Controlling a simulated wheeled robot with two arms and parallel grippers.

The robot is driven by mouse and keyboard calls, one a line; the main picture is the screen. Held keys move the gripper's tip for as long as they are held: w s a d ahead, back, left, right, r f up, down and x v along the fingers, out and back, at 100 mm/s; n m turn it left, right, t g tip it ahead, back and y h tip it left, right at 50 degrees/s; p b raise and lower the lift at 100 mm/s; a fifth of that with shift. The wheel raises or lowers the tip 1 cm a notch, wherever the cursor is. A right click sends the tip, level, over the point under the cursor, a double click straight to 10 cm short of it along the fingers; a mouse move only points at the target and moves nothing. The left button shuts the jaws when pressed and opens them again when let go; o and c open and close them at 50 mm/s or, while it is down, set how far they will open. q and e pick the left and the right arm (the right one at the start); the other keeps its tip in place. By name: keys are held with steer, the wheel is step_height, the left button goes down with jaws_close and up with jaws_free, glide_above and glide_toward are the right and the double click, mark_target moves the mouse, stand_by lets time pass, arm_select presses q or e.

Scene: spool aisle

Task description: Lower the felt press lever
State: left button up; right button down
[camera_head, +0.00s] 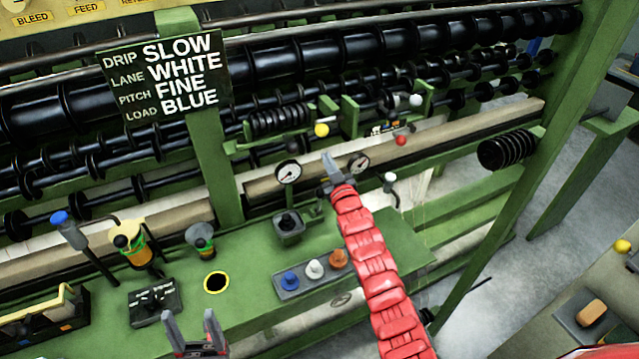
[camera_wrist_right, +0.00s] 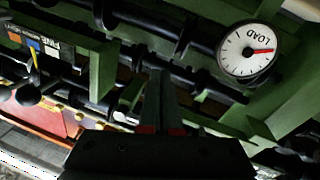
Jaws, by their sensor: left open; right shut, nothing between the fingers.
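No label in view reads felt press, so I cannot tell which lever it is. A lever with a red ball (camera_head: 401,140) and one with a yellow ball (camera_head: 321,130) stand on the machine's rail in the head view. A pale-knobbed lever (camera_head: 390,178) stands to the right of my right gripper. My right gripper (camera_head: 329,163), on the red arm, is shut and empty between two dials. Its fingers (camera_wrist_right: 166,100) point into the machine in the right wrist view.
A white dial (camera_head: 288,173) stands left of my right gripper; the LOAD dial (camera_wrist_right: 250,50) shows in the wrist view. A tray of blue, white and orange knobs (camera_head: 312,273) and a yellow-rimmed hole (camera_head: 216,282) are on the bench. A sign (camera_head: 165,75) hangs upper left.

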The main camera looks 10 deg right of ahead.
steer(key=w+d+f+m+g+h, duration=0.1)
steer(key=w+m+g+h, duration=0.1)
steer(key=w+g, duration=0.3)
steer(key=s+a+m+g, duration=0.1)
steer(key=s+a+g, duration=0.1)
steer(key=s+g, duration=0.5)
steer(key=shift+s+r+g+y+b, duration=0.2)
steer(key=shift+s+g+y+b, duration=0.15)
steer(key=shift+s, duration=0.4)
steer(key=shift+a, duration=0.1)
